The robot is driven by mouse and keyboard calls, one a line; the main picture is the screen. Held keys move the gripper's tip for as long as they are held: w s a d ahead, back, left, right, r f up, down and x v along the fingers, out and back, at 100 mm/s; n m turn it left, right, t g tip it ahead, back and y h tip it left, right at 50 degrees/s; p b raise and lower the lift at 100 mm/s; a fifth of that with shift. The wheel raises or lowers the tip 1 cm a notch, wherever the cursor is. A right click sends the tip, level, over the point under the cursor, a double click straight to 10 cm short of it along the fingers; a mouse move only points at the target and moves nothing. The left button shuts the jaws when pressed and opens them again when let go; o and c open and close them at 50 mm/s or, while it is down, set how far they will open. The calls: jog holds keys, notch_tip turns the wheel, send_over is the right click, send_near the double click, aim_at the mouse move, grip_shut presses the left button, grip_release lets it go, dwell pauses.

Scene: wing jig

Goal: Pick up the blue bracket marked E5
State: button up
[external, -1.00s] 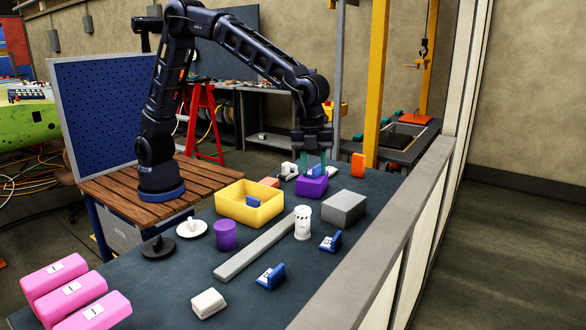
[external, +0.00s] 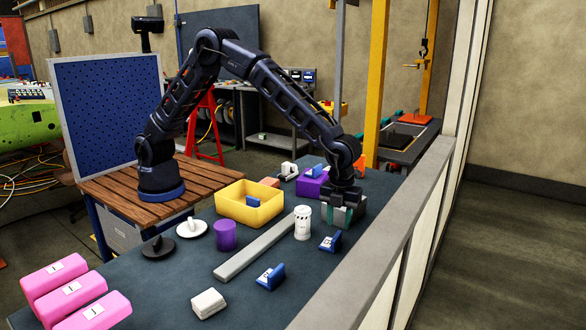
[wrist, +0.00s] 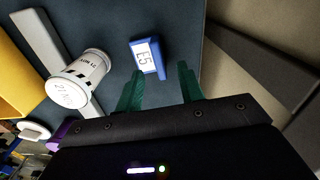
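The blue bracket marked E5 (wrist: 148,57) lies on the dark table in the wrist view, its white label facing the camera. It appears to be the blue bracket (external: 330,241) to the right of the white cylinder in the external view, where its label is too small to read. My gripper (wrist: 160,70) is open and empty, its green fingers apart and the bracket just beyond their tips.
The white cylinder (external: 303,223) stands close to the bracket's left. A grey bar (external: 240,258) lies left.

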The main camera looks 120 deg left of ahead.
aim_at(337, 235)
jog(key=shift+s+d+f, duration=0.1)
jog(key=shift+f, duration=1.4)
jog(key=shift+d+f, duration=0.1)
jog(key=shift+f, duration=1.4)
grip_shut()
